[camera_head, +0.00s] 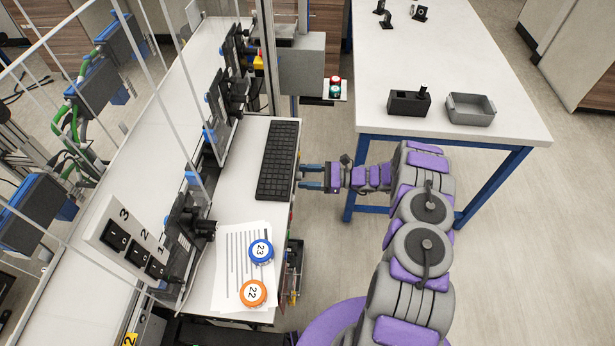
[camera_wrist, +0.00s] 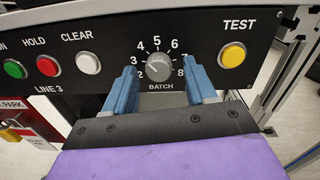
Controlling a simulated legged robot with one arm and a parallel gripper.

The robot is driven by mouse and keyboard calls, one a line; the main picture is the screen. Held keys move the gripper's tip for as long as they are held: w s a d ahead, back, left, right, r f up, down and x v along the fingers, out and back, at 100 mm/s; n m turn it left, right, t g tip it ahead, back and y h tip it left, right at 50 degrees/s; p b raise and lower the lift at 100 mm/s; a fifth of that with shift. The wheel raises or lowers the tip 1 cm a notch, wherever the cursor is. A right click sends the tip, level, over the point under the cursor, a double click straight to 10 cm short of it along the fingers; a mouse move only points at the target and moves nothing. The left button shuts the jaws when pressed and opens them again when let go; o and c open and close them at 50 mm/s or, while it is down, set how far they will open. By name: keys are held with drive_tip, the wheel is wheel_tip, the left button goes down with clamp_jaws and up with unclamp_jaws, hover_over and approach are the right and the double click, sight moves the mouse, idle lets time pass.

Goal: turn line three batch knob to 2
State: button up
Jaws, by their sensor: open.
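The grey round batch knob (camera_wrist: 159,67) shows in the wrist view on a black panel (camera_wrist: 205,62) marked LINE 3, with the word BATCH below it and numbers 2 to 8 around it. Its pointer is too small to read surely. My gripper (camera_wrist: 161,75) is open, with one blue finger on each side of the knob. I cannot tell whether the fingers touch it. In the head view my gripper (camera_head: 303,177) points left at the table's front edge beside the keyboard; the knob is hidden there.
A yellow TEST button (camera_wrist: 232,55) sits right of the knob. White CLEAR (camera_wrist: 88,63), red HOLD (camera_wrist: 47,65) and green (camera_wrist: 14,69) buttons sit left. A black keyboard (camera_head: 278,160) lies above my gripper's side. A white table (camera_head: 460,60) with a grey bin (camera_head: 471,117) stands right.

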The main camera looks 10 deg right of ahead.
drive_tip(key=shift+c, duration=0.5)
clamp_jaws()
drive_tip(key=shift+s+n+h+b, duration=0.1)
drive_tip(key=shift+n+h+b, duration=0.3)
drive_tip(key=shift+n+b, duration=4.85)
drive_tip(key=n+p, duration=0.4)
drive_tip(key=n, duration=0.1)
drive_tip(key=shift+p, duration=0.4)
